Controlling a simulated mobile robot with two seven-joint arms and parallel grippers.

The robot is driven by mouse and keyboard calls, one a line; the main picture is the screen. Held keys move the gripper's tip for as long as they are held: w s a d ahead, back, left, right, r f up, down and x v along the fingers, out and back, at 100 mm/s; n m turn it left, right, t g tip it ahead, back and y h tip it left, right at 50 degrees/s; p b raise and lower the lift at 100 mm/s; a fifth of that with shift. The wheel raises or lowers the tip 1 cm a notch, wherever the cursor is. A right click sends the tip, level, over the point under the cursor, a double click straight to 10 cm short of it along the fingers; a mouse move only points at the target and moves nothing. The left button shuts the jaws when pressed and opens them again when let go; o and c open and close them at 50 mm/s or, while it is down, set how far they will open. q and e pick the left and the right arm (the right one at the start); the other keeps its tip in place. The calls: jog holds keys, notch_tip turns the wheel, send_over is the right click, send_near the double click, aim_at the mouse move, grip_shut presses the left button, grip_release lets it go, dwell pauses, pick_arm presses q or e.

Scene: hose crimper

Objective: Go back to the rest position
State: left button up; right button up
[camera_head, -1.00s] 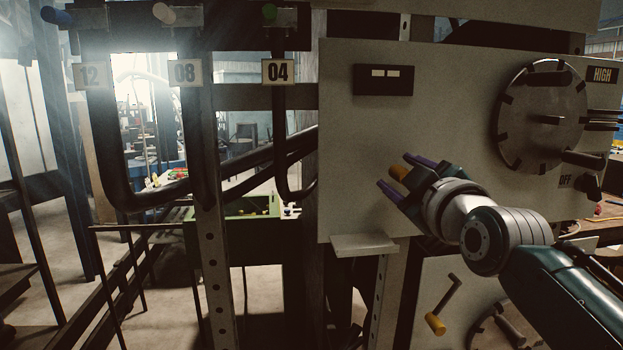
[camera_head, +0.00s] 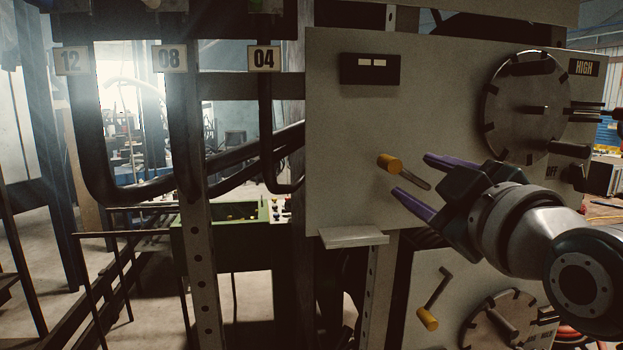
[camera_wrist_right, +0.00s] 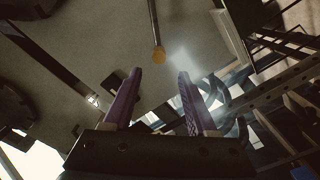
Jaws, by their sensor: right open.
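My right gripper (camera_head: 412,180) is open and empty in front of the crimper's pale panel (camera_head: 345,130). Its two purple fingers point left, to the right of and below a yellow-knobbed lever (camera_head: 389,163) on that panel. The knob is clear of the fingertips, and the lever's rod runs down to the right towards the gap between them. In the right wrist view the open fingers (camera_wrist_right: 159,90) show with nothing between them, and a yellow knob (camera_wrist_right: 159,56) lies beyond the fingertips. My left gripper is not in view.
A round dial (camera_head: 525,105) with handles is at the panel's right, close above my right arm. A small shelf (camera_head: 352,236) juts out below the panel. A second yellow-handled crank (camera_head: 428,318) is lower down. Hoses hang at the left under labels 12, 08 and 04 (camera_head: 264,58).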

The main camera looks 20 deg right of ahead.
jog(key=s+a+f+m+g+y+p, duration=0.1)
jog(key=s+a+f+g+p, duration=0.1)
jog(key=s, duration=0.6)
jog(key=s+a+f+m+g+y+p, duration=0.1)
jog(key=s+a+f+m+g+p, duration=0.1)
jog(key=s+a+g+p, duration=0.3)
jog(key=s+a+f+m+g+y+p, duration=0.1)
jog(key=s+a+f+g+y+p, duration=0.1)
jog(key=s+g, duration=0.5)
jog(key=s+a+f+p, duration=0.1)
jog(key=s+f+p, duration=0.1)
jog(key=s, duration=0.2)
jog(key=shift+s+a+f, duration=0.15)
jog(key=shift+s+a, duration=0.1)
jog(key=shift+a, duration=0.15)
